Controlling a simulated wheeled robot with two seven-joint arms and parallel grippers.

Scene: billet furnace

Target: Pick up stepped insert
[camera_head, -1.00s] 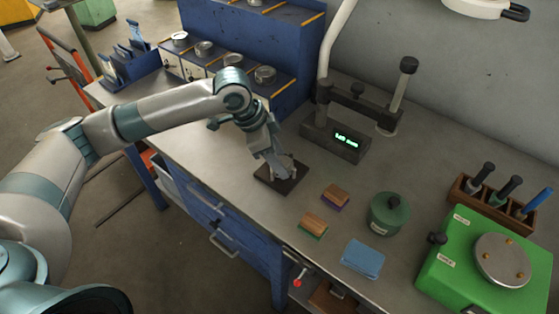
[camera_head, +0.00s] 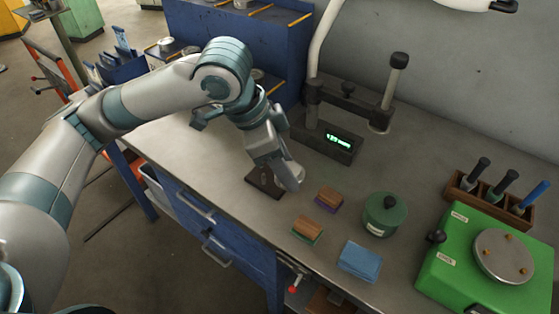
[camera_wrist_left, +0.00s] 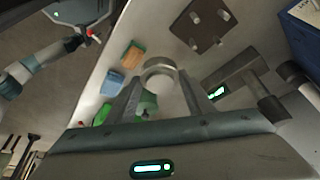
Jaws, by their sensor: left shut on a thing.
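My left gripper (camera_head: 290,180) reaches in from the left over the bench. It is shut on a pale metal ring-shaped piece, which I take for the stepped insert (camera_wrist_left: 160,68). In the left wrist view the piece sits between both fingertips, clear of the dark plate. In the head view the fingers and wrist partly hide it. The dark plate with short pegs (camera_wrist_left: 212,28) lies on the bench; in the head view it is partly behind the gripper (camera_head: 262,187). What looks like my right arm shows small at the left of the wrist view, its jaws unclear.
A black gauge stand with a green display (camera_head: 338,140) stands behind the gripper. Two wood-backed blocks (camera_head: 328,198) (camera_head: 306,231), a green lidded pot (camera_head: 384,217), a blue cloth (camera_head: 359,261) and a green machine (camera_head: 480,265) lie to the right. Bare bench is left of the plate.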

